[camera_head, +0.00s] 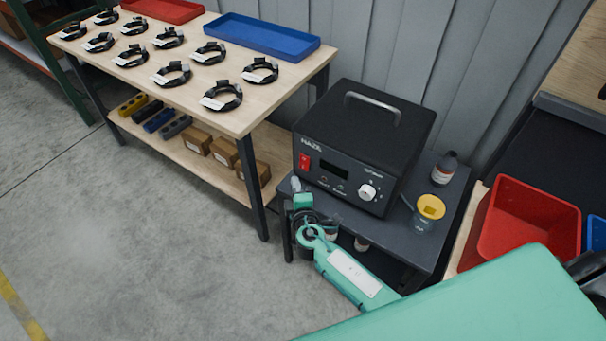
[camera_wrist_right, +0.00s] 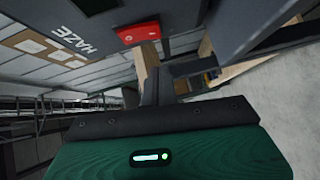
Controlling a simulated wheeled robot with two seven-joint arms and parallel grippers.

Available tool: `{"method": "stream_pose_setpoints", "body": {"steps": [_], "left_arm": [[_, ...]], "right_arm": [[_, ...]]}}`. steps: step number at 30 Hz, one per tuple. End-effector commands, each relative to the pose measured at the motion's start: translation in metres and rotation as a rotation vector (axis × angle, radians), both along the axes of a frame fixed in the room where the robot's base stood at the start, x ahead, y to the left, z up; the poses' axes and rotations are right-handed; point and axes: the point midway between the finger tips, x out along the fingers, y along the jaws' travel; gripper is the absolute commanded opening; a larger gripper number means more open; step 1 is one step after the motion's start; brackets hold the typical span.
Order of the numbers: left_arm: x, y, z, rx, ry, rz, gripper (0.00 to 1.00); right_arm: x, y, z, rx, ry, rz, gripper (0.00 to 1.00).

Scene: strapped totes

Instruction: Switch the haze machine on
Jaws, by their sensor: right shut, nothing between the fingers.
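The haze machine (camera_head: 365,130) is a black box with a top handle, standing on a dark cart. Its front panel has a red rocker switch (camera_head: 304,161) at the left, a small dark display and a white knob (camera_head: 368,191) at the right. In the wrist view the red switch (camera_wrist_right: 138,33) shows near the HAZE lettering. I cannot tell which way the rocker is set. My right gripper (camera_head: 297,186) is shut and empty, just below and in front of the switch, seemingly apart from it. Its dark fingers also show in the wrist view (camera_wrist_right: 154,75). My left gripper is not in view.
A wooden table (camera_head: 235,120) with black straps and trays stands left. A red bin (camera_head: 525,225) is at right. Open floor lies at front left.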

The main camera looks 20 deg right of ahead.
Motion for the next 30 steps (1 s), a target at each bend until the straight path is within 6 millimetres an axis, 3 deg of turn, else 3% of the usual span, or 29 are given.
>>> {"method": "stream_pose_setpoints", "body": {"steps": [3, 9, 25, 30], "left_arm": [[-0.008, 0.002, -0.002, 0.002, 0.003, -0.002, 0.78], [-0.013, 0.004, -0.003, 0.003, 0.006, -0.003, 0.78], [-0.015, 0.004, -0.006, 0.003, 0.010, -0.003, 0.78], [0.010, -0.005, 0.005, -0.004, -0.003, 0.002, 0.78]], "right_arm": [[0.016, -0.011, 0.000, -0.004, 0.001, -0.002, 0.00], [0.029, -0.028, -0.004, -0.002, 0.000, 0.000, 0.00], [0.033, -0.032, -0.007, -0.002, -0.002, 0.000, 0.00], [0.034, -0.034, -0.009, -0.016, -0.013, 0.001, 0.00]]}}
